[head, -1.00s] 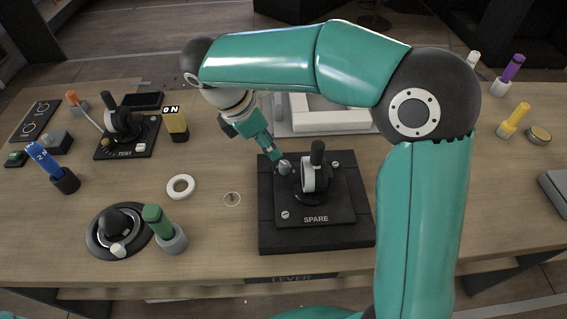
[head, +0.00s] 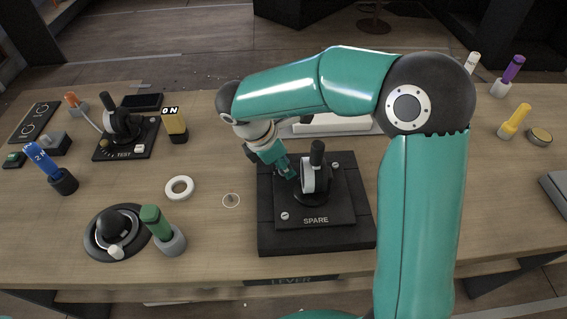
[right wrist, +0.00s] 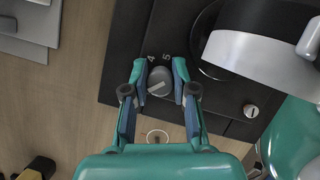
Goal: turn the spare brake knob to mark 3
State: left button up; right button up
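The spare brake unit (head: 316,215) is a black plate labelled SPARE, with an upright black lever (head: 316,160) and a white-rimmed drum. In the right wrist view its small grey brake knob (right wrist: 160,81) carries a pale pointer line aimed toward the lower left. Marks 4 and 5 show above the knob; mark 3 cannot be made out. My right gripper (head: 291,175) is down at the knob and hides it in the head view. In the right wrist view the right gripper (right wrist: 160,70) has a finger on each side of the knob, apparently with narrow gaps. My left gripper is not in view.
The lever drum (right wrist: 265,60) stands close beside the right gripper. A white ring (head: 180,188), a green-handled piece (head: 156,224) and the TEST unit (head: 125,154) are to the left. A pale tray (head: 335,124) lies behind the spare unit.

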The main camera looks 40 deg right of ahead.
grip_shut()
jog(key=shift+m+p, duration=0.3)
jog(key=shift+m, duration=0.1)
jog(key=m+p, duration=0.1)
jog(key=m+g+p, duration=0.1)
jog(key=m, duration=0.1)
jog(key=shift+r+m+g+y, duration=0.1)
jog(key=shift+m+g+y, duration=0.2)
jog(key=shift+m+g+y+p, duration=0.5)
jog(key=shift+m+y+p, duration=0.2)
jog(key=shift+m, duration=1.5)
jog(key=shift+o, duration=1.8)
grip_release()
